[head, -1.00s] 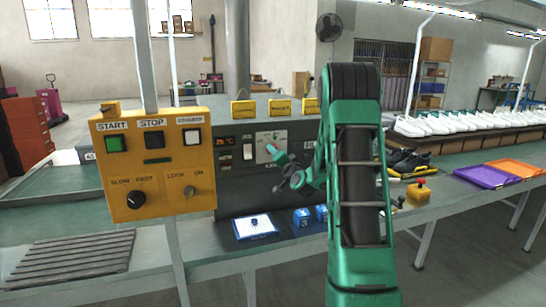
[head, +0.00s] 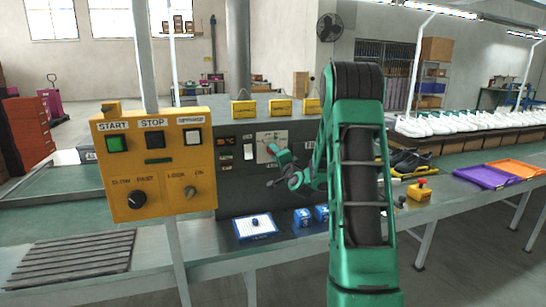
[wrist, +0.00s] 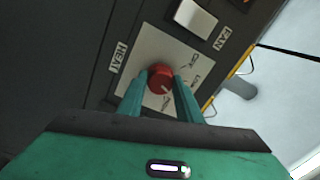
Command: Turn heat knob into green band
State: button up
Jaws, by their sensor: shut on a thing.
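The heat knob (wrist: 160,79) is red with a pale pointer mark on its lower right side. It sits on a white dial plate (wrist: 186,53) beside the HEAT label in the wrist view. My gripper (wrist: 160,84) has its two green fingers shut on the knob from either side. In the head view my gripper (head: 279,153) reaches the white dial plate (head: 268,140) on the dark machine panel, and the knob is hidden there. I cannot make out a green band in the wrist view; part of the plate is behind the fingers.
A white fan switch (wrist: 196,20) is close to the knob. The yellow control box (head: 155,165) stands on a post to the left. A white pad (head: 240,232) and blue blocks (head: 303,217) lie below the panel.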

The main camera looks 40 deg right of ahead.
jog(key=shift+f, duration=0.15)
jog(key=o, duration=1)
jog(key=shift+o, duration=0.2)
jog(key=shift+s, duration=0.1)
jog(key=v, duration=1)
jog(key=shift+s+a, duration=0.15)
jog(key=shift+a, duration=0.05)
